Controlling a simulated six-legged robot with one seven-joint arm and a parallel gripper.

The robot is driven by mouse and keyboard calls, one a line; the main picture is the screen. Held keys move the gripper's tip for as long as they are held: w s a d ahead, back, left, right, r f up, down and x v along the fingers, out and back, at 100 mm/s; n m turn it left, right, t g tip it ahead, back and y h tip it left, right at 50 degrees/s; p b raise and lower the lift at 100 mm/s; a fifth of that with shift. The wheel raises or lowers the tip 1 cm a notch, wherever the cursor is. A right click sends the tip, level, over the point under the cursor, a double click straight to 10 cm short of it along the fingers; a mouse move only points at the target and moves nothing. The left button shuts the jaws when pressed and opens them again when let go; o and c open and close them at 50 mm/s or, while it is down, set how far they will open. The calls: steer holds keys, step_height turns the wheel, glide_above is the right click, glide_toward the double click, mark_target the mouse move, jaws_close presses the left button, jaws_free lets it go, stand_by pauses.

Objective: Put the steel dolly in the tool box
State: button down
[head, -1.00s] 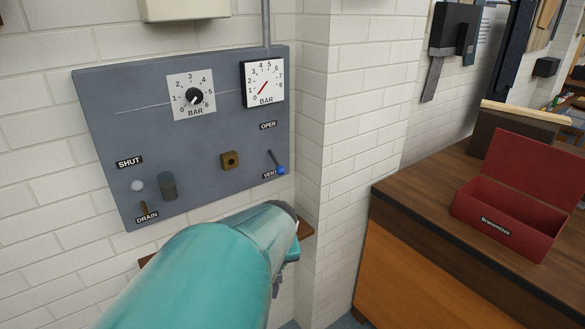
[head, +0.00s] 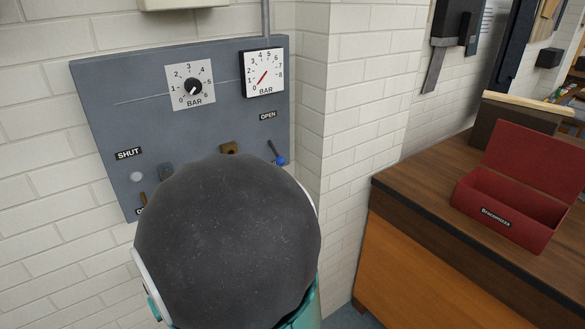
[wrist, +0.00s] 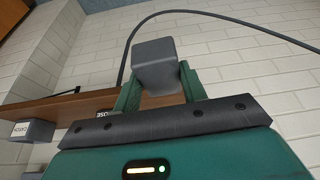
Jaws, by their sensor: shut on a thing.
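The steel dolly (wrist: 153,62) is a grey block with bevelled edges. In the wrist view my gripper (wrist: 158,88) is shut on it, with one green finger on each side, and holds it in the air. The red tool box (head: 508,228) stands on the wooden bench at the right of the head view. Its lid is up and its inside looks empty from here. In the head view my own arm fills the lower middle and hides my gripper and the dolly.
A grey panel (head: 115,120) with gauges and small levers is on the white brick wall, partly behind my arm. The wooden bench (head: 440,215) has free top left of the tool box. A dark box (head: 510,120) stands behind it.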

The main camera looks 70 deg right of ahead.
steer(key=w+a+f+n+y, duration=0.1)
steer(key=w+a+f+n, duration=0.1)
steer(key=w+a+f, duration=0.4)
steer(key=w+a+f+n+y, duration=0.1)
steer(key=w+a+f+n, duration=0.2)
steer(key=w+a+f, duration=0.3)
steer(key=w+a, duration=0.4)
steer(key=w, duration=0.3)
steer(key=shift+f, duration=0.2)
steer(key=shift+a+f, duration=0.1)
steer(key=shift+a, duration=0.05)
stand_by(0.3)
steer(key=shift+d+t, duration=0.2)
steer(key=shift+t, duration=0.1)
